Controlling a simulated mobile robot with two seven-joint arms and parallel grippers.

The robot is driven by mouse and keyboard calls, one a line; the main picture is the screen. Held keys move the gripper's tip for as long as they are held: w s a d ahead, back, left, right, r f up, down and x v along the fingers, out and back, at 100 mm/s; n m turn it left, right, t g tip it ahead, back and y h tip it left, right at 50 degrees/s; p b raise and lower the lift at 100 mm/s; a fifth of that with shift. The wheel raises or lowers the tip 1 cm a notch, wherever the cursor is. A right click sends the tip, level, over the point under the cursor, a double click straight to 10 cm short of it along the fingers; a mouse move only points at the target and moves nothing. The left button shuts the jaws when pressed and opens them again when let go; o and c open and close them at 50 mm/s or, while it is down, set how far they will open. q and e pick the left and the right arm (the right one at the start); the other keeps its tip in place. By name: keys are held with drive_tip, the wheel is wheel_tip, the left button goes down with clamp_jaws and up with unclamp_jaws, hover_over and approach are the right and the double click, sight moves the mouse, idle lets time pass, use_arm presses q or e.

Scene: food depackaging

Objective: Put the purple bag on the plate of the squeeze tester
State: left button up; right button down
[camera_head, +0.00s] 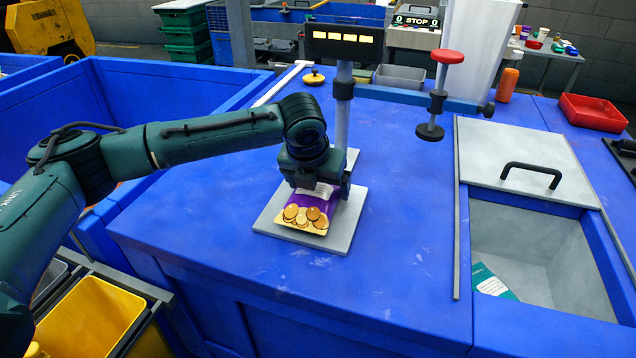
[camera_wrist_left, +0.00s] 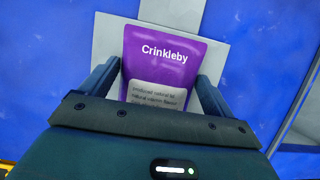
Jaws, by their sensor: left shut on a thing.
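The purple bag (camera_head: 311,208) has a picture of round golden snacks at its lower end. My left gripper (camera_head: 318,186) is shut on the bag, right over the grey plate (camera_head: 343,232) of the squeeze tester. In the left wrist view the purple bag (camera_wrist_left: 160,62) reads "Crinkleby" and sits between the two fingers of the left gripper (camera_wrist_left: 160,85). The bag lies over the plate; I cannot tell whether it touches it. The squeeze tester's post (camera_head: 343,115) stands behind the gripper, with a lit display (camera_head: 344,42) on top. My right gripper is not in view.
A red-knobbed plunger (camera_head: 440,95) hangs on a blue arm right of the post. An open chute (camera_head: 525,255) with a handled lid (camera_head: 530,170) is at the right. A red tray (camera_head: 592,113) is at the far right. The blue worktop (camera_head: 400,270) is clear in front.

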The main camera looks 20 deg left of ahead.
sight(310, 199)
use_arm(q)
drive_tip(key=o, duration=0.8)
drive_tip(key=shift+f, duration=0.1)
drive_tip(key=v, duration=1.2)
drive_tip(key=shift+s, duration=0.1)
